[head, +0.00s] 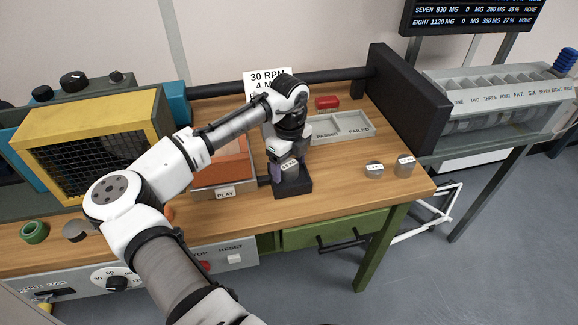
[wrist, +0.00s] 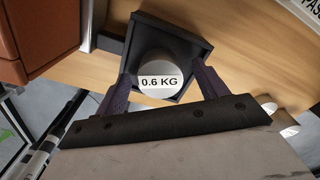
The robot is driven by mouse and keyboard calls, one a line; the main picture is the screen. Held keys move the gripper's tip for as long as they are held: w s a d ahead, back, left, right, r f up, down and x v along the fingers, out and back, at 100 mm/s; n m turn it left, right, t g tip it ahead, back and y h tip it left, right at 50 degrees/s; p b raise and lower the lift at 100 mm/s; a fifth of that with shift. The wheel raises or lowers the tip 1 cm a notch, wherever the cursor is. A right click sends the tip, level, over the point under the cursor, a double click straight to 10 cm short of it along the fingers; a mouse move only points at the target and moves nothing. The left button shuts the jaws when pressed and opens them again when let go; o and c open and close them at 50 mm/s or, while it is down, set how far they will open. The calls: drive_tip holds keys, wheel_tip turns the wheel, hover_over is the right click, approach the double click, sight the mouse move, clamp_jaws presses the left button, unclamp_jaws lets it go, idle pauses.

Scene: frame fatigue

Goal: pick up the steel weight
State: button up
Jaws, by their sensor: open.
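A grey steel weight (wrist: 156,68) with a white "0.6 KG" label stands in a square black holder (wrist: 198,44) in the wrist view. In the head view the labelled weight (head: 290,166) shows partly under my gripper, in the black holder (head: 293,188) on the wooden bench. My gripper (wrist: 164,76) is open, with one dark finger on each side of the weight. Whether the fingers touch it cannot be told. Two similar labelled grey weights, one (head: 375,170) and another (head: 405,166), stand apart at the bench's right.
An orange device (head: 222,172) with a "PLAY" label stands just left of the holder. A grey tray (head: 340,128) and a red block (head: 327,103) lie behind it. A yellow-framed speaker (head: 90,130) is at left. The bench (head: 340,180) is clear right of the holder.

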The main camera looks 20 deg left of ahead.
sight(289, 165)
clamp_jaws()
idle(0.5)
drive_tip(key=shift+r, duration=0.1)
wheel_tip(289, 165, up, 20)
drive_tip(key=b, duration=0.3)
